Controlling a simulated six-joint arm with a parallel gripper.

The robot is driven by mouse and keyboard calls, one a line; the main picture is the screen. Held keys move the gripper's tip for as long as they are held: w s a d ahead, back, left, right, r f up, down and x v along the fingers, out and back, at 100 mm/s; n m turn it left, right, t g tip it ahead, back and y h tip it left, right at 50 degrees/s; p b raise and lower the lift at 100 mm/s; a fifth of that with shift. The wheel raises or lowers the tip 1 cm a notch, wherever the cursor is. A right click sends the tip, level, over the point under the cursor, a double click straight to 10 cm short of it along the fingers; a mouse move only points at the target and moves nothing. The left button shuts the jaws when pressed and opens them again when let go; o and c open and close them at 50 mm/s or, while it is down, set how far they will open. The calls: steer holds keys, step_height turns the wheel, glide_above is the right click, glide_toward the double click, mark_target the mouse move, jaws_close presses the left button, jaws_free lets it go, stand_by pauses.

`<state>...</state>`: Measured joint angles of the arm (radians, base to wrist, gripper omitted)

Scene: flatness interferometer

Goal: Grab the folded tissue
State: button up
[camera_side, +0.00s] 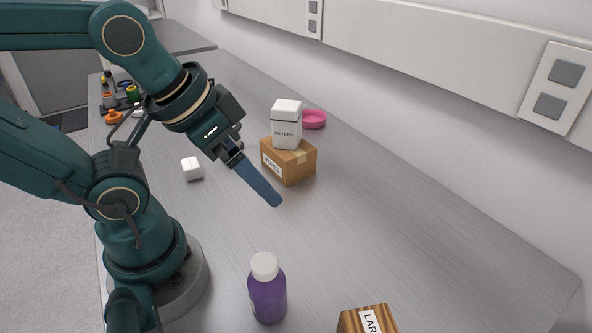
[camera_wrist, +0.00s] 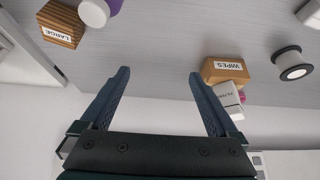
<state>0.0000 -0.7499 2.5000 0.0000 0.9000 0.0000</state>
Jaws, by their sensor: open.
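A small white block (camera_side: 192,168), which looks like the folded tissue, lies on the grey bench to the left of my gripper in the side view. A white piece that seems to be the same thing shows at the top right edge of the wrist view (camera_wrist: 311,13), partly cut off. My gripper (camera_side: 276,202) is above the bench, its blue fingers slanting down to the right, well apart from the white block. In the wrist view my gripper (camera_wrist: 158,73) has its two fingers wide apart with nothing between them.
A cardboard WIPES box (camera_side: 287,160) carries a white FILTERS container (camera_side: 286,125); a pink dish (camera_side: 313,119) is behind. A purple bottle (camera_side: 267,295) and a wooden LARGE box (camera_side: 367,322) stand in front. A spool (camera_wrist: 292,64) shows in the wrist view. Mid-bench is clear.

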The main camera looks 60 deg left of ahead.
steer(key=m+g+y, duration=0.8)
steer(key=g+y, duration=0.2)
glide_toward(185, 162)
steer(key=shift+s+d+f, duration=0.1)
steer(key=shift+s+d, duration=0.25)
steer(key=shift+s, duration=0.25)
steer(key=shift+s+d+f, duration=0.1)
steer(key=shift+s+d, duration=0.2)
steer(key=shift+s, duration=0.35)
steer(key=a+f+m, duration=0.1)
steer(key=m, duration=0.1)
steer(key=a+f+m+y, duration=0.1)
steer(key=a, duration=0.1)
steer(key=a+f+m+y, duration=0.1)
steer(key=a+m, duration=0.1)
steer(key=shift+w+a+f+m, duration=0.25)
steer(key=shift+w+f+m, duration=0.05)
steer(key=shift+f, duration=0.05)
steer(key=shift+w+a+f+m+y, duration=0.15)
steer(key=shift+a+f+m+y, duration=0.25)
steer(key=shift+f+m, duration=0.1)
steer(key=shift+t, duration=0.4)
steer(key=shift+x, duration=2.55)
jaws_close()
